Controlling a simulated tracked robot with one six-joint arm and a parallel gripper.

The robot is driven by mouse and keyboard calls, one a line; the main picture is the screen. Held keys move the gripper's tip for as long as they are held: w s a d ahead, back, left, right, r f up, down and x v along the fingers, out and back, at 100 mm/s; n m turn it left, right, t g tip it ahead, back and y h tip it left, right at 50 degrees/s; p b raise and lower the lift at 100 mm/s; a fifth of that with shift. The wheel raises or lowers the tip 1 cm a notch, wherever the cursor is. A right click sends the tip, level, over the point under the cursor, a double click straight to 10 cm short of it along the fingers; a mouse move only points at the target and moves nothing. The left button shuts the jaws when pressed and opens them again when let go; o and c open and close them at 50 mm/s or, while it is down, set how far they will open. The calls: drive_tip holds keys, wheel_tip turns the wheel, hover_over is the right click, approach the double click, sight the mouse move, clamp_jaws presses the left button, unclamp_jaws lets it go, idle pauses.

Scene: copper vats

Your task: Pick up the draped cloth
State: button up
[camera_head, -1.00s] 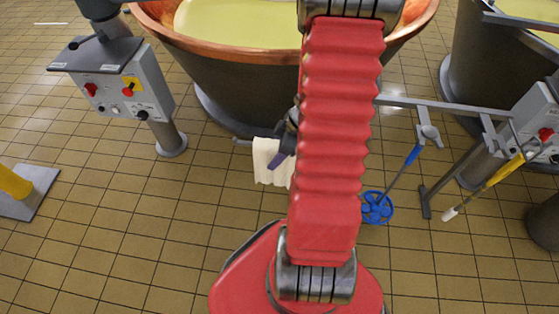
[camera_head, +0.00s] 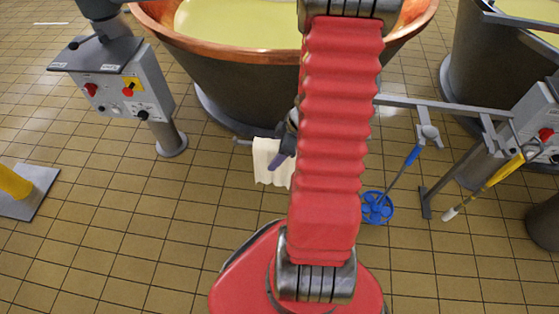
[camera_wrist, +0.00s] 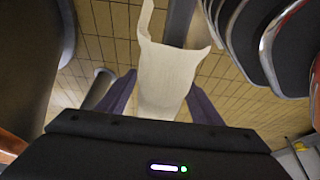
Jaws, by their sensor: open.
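The draped cloth (camera_head: 268,163) is cream-coloured and hangs over a grey rail (camera_head: 243,141) in front of the large copper vat. Part of it is hidden behind my gripper and red arm in the head view. In the wrist view the cloth (camera_wrist: 168,72) hangs between the two purple fingers of my gripper (camera_wrist: 162,98). The fingers stand apart, one on each side of the cloth, and are not closed on it.
The copper vat (camera_head: 240,60) with pale yellow contents stands just behind the cloth. A control box (camera_head: 128,88) on a post is at left. At right a rail holds a blue-headed tool (camera_head: 376,207) and a yellow-handled tool (camera_head: 487,183). Tiled floor is clear at front left.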

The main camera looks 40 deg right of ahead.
drive_tip(key=c, duration=1.2)
drive_tip(key=shift+c, duration=0.2)
wheel_tip(320, 180, up, 29)
drive_tip(key=shift+f, duration=0.2)
idle(0.9)
drive_tip(key=shift+s, duration=0.1)
